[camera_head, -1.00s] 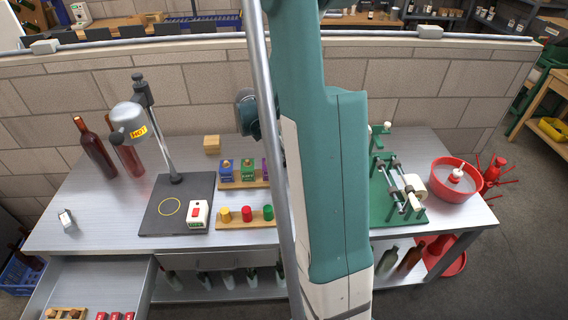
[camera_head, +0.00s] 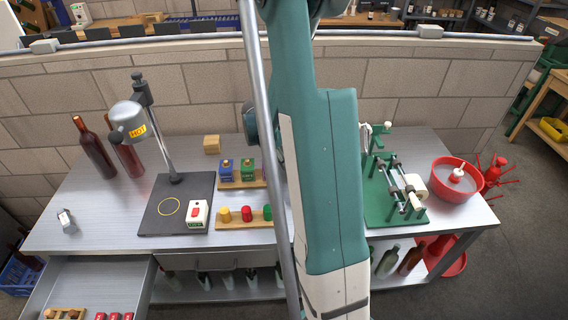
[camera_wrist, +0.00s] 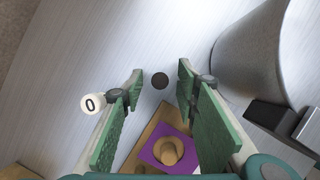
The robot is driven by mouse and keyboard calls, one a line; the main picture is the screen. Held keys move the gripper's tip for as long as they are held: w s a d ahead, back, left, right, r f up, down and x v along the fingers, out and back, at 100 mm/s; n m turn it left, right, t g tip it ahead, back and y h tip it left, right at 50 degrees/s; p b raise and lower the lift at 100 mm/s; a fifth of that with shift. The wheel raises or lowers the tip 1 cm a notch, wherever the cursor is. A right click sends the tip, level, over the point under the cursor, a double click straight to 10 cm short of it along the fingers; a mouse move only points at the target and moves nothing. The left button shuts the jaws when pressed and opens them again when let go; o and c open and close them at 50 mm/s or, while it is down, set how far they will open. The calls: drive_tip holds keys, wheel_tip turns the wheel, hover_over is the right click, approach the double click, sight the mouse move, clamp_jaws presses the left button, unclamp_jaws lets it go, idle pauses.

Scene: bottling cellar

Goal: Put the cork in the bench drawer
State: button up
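The open bench drawer (camera_head: 88,278) is at the lower left of the head view. In the wrist view my gripper (camera_wrist: 160,86) is open, with nothing held between its green fingers. A purple block (camera_wrist: 187,146) with a round tan, cork-like piece (camera_wrist: 169,151) on top sits on a wooden strip below the fingertips in the picture. In the head view my arm hides the gripper and the purple block. I cannot tell for certain which piece is the cork.
Blue (camera_head: 226,172) and green (camera_head: 247,170) tan-topped blocks stand on a rack. Coloured pegs (camera_head: 246,214) stand in front. A heat lamp (camera_head: 128,118), bottles (camera_head: 93,150), a green machine (camera_head: 392,203) and a red basin (camera_head: 455,183) are on the bench.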

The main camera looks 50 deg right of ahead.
idle(0.5)
drive_tip(key=c, duration=0.7)
drive_tip(key=shift+r, duration=0.1)
drive_tip(key=shift+r+p, duration=0.5)
drive_tip(key=shift+r, duration=4.4)
drive_tip(key=shift+w, duration=0.1)
